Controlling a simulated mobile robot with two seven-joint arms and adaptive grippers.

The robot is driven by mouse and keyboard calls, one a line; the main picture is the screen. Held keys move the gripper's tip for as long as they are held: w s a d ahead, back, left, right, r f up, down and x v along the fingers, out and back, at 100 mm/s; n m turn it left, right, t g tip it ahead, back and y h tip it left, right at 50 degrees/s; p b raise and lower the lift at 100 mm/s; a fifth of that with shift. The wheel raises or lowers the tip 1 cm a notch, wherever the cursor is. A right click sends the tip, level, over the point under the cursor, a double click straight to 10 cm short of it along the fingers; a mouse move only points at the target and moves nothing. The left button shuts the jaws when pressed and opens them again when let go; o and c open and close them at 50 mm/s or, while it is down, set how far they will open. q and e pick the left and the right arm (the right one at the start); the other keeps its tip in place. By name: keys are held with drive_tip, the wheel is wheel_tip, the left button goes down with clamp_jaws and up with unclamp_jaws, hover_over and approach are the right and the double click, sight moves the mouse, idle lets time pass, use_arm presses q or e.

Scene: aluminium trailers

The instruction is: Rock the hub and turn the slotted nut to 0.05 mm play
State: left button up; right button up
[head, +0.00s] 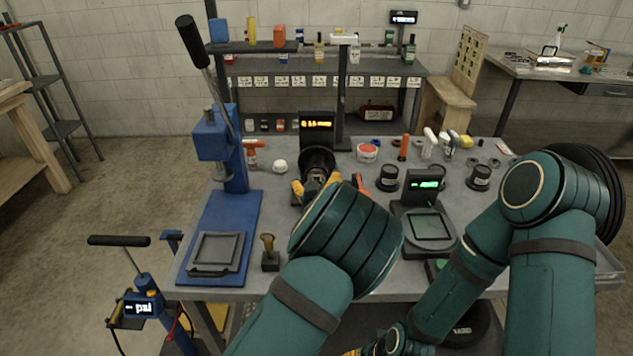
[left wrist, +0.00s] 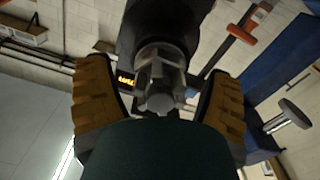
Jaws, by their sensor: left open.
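The dark round hub (head: 317,160) stands at the middle of the bench, below an amber-lit display (head: 317,124). In the left wrist view the slotted metal nut (left wrist: 160,78) sits at the end of the dark hub (left wrist: 165,25). My left gripper (head: 317,186) is in front of the hub, partly covered by my own forearm. Its yellow-padded fingers are spread on either side of the nut in the left wrist view (left wrist: 160,98), apart from it. My right arm runs down to the bottom edge; its fingers cannot be made out there.
A blue lever press (head: 223,225) stands left of the hub. A green-lit scale (head: 430,228) and black cups (head: 388,178) are to the right. A small brass-topped piece (head: 268,250) stands near the front edge. Small parts crowd the bench's back right.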

use_arm(q)
drive_tip(key=shift+w, duration=0.15)
drive_tip(key=shift+c, duration=0.3)
drive_tip(key=c, duration=1.1)
drive_tip(key=shift+c, duration=0.2)
drive_tip(key=shift+m, duration=0.3)
